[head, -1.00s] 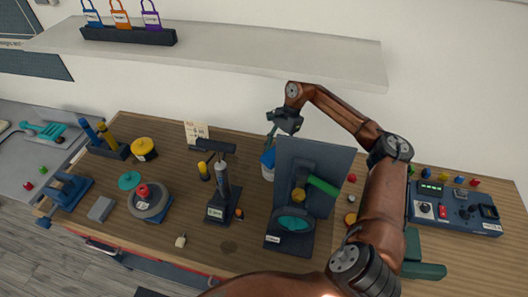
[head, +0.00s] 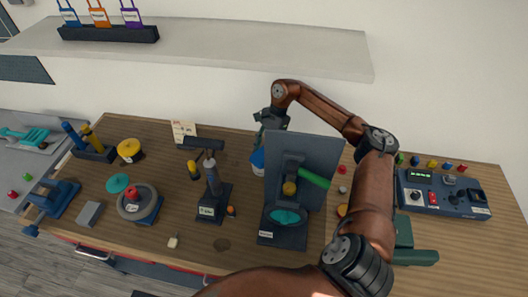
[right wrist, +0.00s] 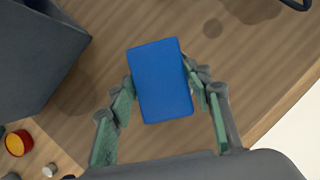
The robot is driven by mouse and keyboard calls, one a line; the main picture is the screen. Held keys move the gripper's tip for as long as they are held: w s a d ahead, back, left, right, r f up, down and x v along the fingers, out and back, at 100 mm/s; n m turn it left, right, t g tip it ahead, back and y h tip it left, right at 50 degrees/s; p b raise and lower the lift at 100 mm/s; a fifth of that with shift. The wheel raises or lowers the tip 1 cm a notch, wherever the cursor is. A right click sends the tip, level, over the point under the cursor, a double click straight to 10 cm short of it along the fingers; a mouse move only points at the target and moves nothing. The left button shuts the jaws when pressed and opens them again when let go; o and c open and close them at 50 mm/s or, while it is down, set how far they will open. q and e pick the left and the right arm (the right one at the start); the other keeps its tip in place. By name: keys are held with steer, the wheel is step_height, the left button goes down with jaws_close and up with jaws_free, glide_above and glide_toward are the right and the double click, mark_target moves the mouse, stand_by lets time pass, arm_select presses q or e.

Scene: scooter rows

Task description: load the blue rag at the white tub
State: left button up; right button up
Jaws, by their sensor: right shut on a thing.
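My right gripper (head: 262,142) reaches down at the back of the bench, behind the upright grey panel. In the right wrist view, its green fingers (right wrist: 160,88) are shut on the sides of a plain blue rectangular piece, the blue rag (right wrist: 160,80). In the head view, a small blue and white patch (head: 258,159) shows below the gripper, partly hidden by the panel; I cannot tell whether it is the rag. I cannot make out a white tub in either view. My left gripper is not in view.
The grey panel stand (head: 325,150) with a green-handled part stands just in front of the right gripper. A dark post stand (head: 213,195) is to its left, a control box (head: 443,194) far right. A shelf (head: 240,45) is above. Bare wood lies at front centre.

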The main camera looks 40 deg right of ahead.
steer(key=shift+f+b, duration=0.3)
steer(key=shift+f, duration=0.1)
stand_by(0.8)
steer(key=shift+f, duration=0.15)
stand_by(1.1)
steer(key=shift+r+p, duration=1.1)
steer(key=shift+r, duration=2.5)
steer(key=shift+f, duration=0.1)
